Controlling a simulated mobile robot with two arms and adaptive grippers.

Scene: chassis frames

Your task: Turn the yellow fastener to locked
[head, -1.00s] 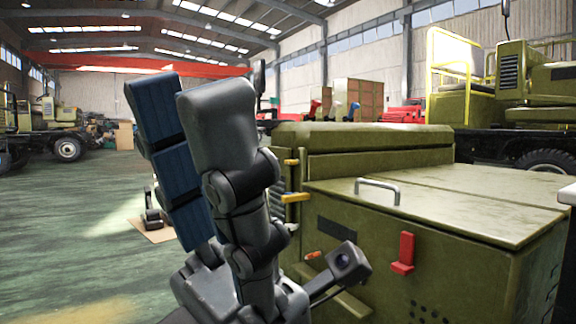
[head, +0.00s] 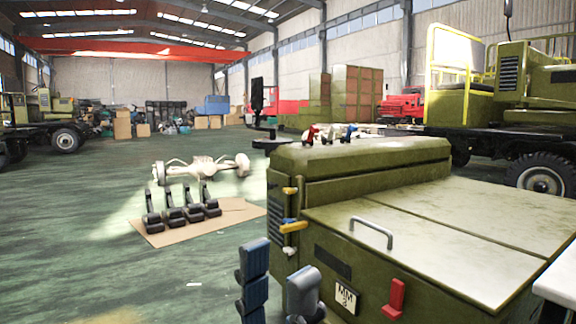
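Two yellow pieces are on the left corner of the olive-green housing (head: 330,262). The larger yellow fastener (head: 294,227) sticks out sideways, with a small blue piece beside it. A smaller yellow piece (head: 290,190) sits above it. I cannot tell from its look whether the fastener is locked. My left gripper (head: 277,262) is at the bottom, below the fastener in the picture and apart from it. Its blue-padded finger and grey finger stand upright with a gap between them, and nothing shows in it. My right gripper is not in view.
The housing carries a metal handle (head: 372,232), a red lever (head: 396,298) and a white label (head: 346,297). Several black pedal-like parts stand on a cardboard sheet (head: 150,236) at left. The green floor (head: 70,240) is otherwise largely clear.

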